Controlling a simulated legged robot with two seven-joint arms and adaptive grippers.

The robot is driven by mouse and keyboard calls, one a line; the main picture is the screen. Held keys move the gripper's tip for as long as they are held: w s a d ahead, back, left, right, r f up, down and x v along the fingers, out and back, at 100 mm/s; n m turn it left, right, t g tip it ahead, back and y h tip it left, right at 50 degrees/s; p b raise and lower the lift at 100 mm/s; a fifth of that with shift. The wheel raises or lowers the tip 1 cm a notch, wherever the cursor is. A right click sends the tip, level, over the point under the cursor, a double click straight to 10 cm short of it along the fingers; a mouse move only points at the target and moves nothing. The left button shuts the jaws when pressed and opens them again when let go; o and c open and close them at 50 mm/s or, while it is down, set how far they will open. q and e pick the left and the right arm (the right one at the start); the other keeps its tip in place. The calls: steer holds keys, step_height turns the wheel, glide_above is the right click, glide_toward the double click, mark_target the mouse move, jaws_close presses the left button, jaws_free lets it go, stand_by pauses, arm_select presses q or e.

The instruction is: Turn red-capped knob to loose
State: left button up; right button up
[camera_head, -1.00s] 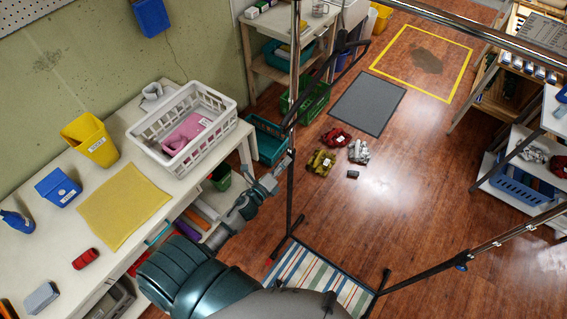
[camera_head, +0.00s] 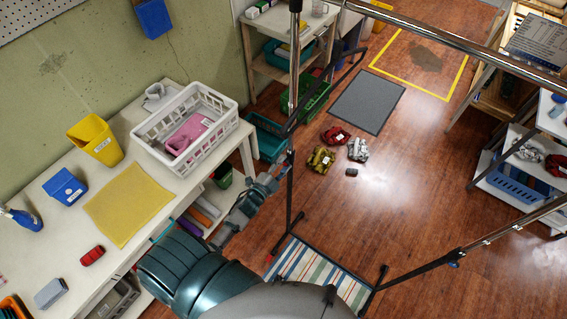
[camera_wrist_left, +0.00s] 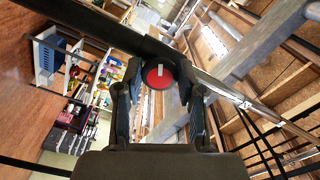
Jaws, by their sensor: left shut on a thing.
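The red-capped knob (camera_wrist_left: 158,77) shows in the wrist view as a round red disc with a white mark standing about upright. It sits on the dark frame of a clothes rack (camera_head: 289,205), between the two fingers of my left gripper (camera_head: 277,172). The gripper is shut on the knob. In the head view the gripper is beside the rack's left upright, and the knob cannot be made out there. My right gripper is not in view.
A white workbench (camera_head: 62,235) on the left bears a white basket (camera_head: 148,147), a yellow bin (camera_head: 95,140) and a yellow mat (camera_head: 130,205). Several rumpled items lie on the floor beyond the rack. A striped mat (camera_head: 318,270) lies at its base.

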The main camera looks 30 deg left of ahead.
arm_select(q)
steer(key=n, duration=0.2)
steer(key=n+p, duration=0.1)
steer(key=n, duration=0.1)
steer(key=shift+f+n, duration=0.2)
steer(key=shift+n, duration=0.1)
steer(key=shift+s+d+f+n, duration=0.1)
steer(key=shift+s+f+n, duration=0.1)
steer(key=shift+n, duration=1.75)
steer(key=shift+s+f+n, duration=0.1)
steer(key=shift+f+n, duration=0.05)
steer(key=shift+n, duration=1.8)
steer(key=o, duration=1)
steer(key=shift+c, duration=0.2)
steer(key=shift+o, duration=0.8)
steer(key=shift+w, duration=0.15)
steer(key=shift+w+r, duration=0.1)
steer(key=shift+w, duration=0.05)
